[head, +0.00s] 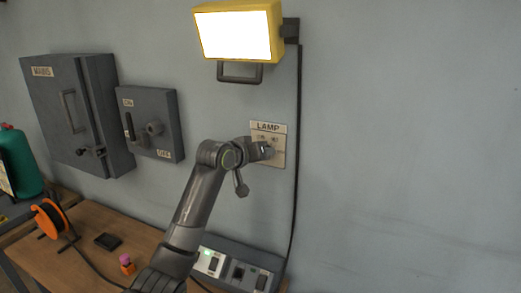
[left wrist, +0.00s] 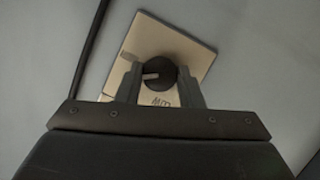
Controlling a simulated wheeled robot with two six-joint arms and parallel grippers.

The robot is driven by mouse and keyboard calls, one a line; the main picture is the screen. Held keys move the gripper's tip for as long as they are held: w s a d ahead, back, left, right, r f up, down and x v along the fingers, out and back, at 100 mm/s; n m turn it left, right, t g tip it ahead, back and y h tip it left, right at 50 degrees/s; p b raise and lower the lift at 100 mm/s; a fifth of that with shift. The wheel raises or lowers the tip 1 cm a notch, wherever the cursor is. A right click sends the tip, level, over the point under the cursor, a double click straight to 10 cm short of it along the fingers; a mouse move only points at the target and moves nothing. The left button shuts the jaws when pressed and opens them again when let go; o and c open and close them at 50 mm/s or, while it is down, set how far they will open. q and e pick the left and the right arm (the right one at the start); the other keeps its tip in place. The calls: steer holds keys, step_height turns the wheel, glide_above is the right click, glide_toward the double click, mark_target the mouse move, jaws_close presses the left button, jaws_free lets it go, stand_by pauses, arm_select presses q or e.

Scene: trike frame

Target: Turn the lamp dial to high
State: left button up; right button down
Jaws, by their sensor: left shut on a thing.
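The lamp dial (left wrist: 160,74) is a round black knob with a pale pointer mark. It sits on a beige plate (left wrist: 185,45), which is headed LAMP in the head view (head: 268,127). My left gripper (head: 266,151) is at this plate. In the left wrist view its two fingers (left wrist: 159,88) stand on either side of the dial, shut on it. The pointer mark points to the left in that view. Some lettering below the dial is partly covered and hard to read. The yellow lamp (head: 238,35) above glows white. My right gripper is not in view.
A grey switch box (head: 168,108) and a larger grey cabinet (head: 55,110) hang on the wall to the left. A black cable (head: 297,150) runs down beside the plate. A wooden bench (head: 75,262) with a grey control panel (head: 232,255) stands below. The wall to the right is clear.

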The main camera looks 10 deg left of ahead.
arm_select(q)
steer(key=shift+d+f+m+y+p, duration=0.15)
steer(key=shift+m+y+p, duration=0.4)
steer(key=shift+m+y, duration=1.35)
steer(key=shift+m+t, duration=0.3)
steer(key=shift+m, duration=0.1)
steer(key=o, duration=1)
steer(key=shift+s, duration=0.15)
steer(key=b+v, duration=0.5)
steer(key=v, duration=1.2)
steer(key=shift+a, duration=0.25)
